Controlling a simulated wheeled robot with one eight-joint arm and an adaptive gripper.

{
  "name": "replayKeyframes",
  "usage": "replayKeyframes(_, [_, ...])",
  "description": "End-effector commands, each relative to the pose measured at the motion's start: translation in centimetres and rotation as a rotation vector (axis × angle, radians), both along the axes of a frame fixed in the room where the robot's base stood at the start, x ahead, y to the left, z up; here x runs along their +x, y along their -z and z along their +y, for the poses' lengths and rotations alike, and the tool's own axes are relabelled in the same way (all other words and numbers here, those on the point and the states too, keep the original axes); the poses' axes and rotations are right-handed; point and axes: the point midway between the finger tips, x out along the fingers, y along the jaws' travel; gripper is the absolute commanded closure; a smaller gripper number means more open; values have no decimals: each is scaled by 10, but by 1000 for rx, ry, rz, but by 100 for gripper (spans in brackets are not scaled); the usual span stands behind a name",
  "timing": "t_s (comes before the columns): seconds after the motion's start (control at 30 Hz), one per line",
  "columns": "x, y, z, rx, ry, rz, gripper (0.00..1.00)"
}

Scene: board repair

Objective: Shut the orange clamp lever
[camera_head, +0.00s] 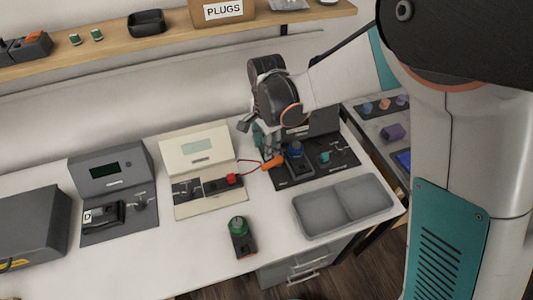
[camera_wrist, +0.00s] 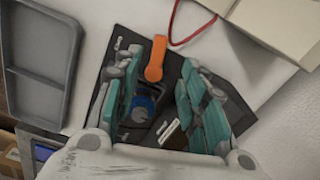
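The orange clamp lever (camera_head: 272,162) is at the left edge of a black board fixture (camera_head: 292,182) on the bench. It also shows in the wrist view (camera_wrist: 156,58), running lengthwise between the tips of my gripper (camera_wrist: 158,72). The teal-padded fingers are spread apart, one on each side of the lever, with nothing visibly held. Whether either finger touches it, I cannot tell. A blue round part (camera_wrist: 141,107) sits beside the lever's lower end. In the head view my gripper (camera_head: 266,147) hangs above the fixture and partly hides it.
A grey two-part tray (camera_head: 343,232) lies in front of the fixture. A cream unit (camera_head: 195,150) with a red plug and cable stands to the left. A shelf (camera_head: 180,40) runs along the wall behind.

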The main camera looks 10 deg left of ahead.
Motion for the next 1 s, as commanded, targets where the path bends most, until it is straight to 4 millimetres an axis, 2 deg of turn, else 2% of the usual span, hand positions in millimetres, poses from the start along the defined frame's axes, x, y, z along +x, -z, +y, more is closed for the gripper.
replayKeyframes(0.1, [0,-17,0,0,0,0,62])
replayKeyframes(0.27, [0,-27,0,0,0,0,62])
replayKeyframes(0.8, [0,-29,-1,0,1,0,62])
replayKeyframes(0.9, [2,-36,-13,1,22,-2,62])
replayKeyframes(0.97, [4,-44,-32,2,52,-5,62])
replayKeyframes(1.0, [5,-52,-50,4,80,-7,62])
